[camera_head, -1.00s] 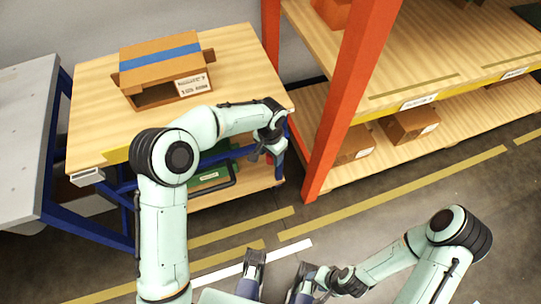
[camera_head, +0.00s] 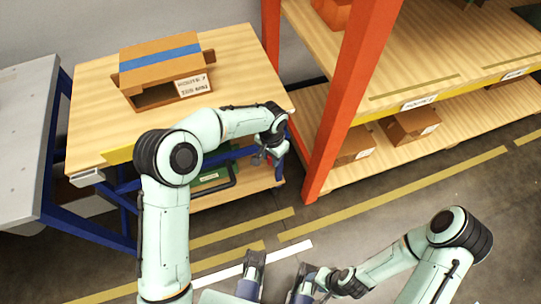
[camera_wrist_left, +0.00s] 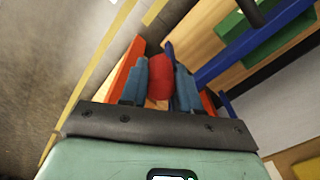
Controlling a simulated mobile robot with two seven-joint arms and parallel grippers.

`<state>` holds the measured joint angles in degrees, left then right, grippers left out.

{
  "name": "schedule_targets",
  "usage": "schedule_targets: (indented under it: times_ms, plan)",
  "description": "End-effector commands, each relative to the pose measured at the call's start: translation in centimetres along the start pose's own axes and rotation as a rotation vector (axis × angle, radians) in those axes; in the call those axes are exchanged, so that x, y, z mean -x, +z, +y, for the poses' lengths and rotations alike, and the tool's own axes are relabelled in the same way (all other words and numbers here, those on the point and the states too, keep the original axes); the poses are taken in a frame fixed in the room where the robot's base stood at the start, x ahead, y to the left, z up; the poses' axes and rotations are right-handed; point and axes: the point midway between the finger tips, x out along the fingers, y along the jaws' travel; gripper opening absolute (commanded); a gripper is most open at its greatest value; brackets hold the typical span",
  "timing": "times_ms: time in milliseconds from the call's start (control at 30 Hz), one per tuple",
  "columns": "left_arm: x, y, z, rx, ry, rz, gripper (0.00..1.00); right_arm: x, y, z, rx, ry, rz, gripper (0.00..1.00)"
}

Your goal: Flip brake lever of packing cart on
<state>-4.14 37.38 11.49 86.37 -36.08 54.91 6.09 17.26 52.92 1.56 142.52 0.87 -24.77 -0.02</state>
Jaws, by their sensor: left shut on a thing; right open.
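The packing cart (camera_head: 232,60) has a wooden top and a blue frame. My left gripper (camera_head: 265,157) is low beside the cart's right front corner, next to a blue leg. In the left wrist view its two blue-grey fingers (camera_wrist_left: 161,82) are shut on a rounded red piece (camera_wrist_left: 159,72), which looks like the brake lever's end. The rest of the lever is hidden, and its angle cannot be told. My right gripper (camera_head: 322,284) is open and empty over the floor at the bottom, away from the cart.
A cardboard box (camera_head: 150,57) with blue tape sits on the cart top. A green case (camera_head: 212,180) lies on the cart's lower shelf. An orange rack upright (camera_head: 345,105) stands close right of my left gripper. A grey table (camera_head: 25,130) is at left.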

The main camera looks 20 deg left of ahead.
Motion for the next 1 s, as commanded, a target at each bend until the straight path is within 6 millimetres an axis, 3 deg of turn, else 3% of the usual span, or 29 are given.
schedule_targets:
  times_ms: [600,1000]
  plan:
    - [0.1,-3.7,3.4,0.486,-0.001,0.002,0.00,0.3,0.1,-0.1,0.000,0.000,-0.003,0.46]
    - [0.2,-6.6,4.3,0.803,0.000,0.003,0.00,1.1,0.6,-0.2,-0.002,0.004,-0.017,0.46]
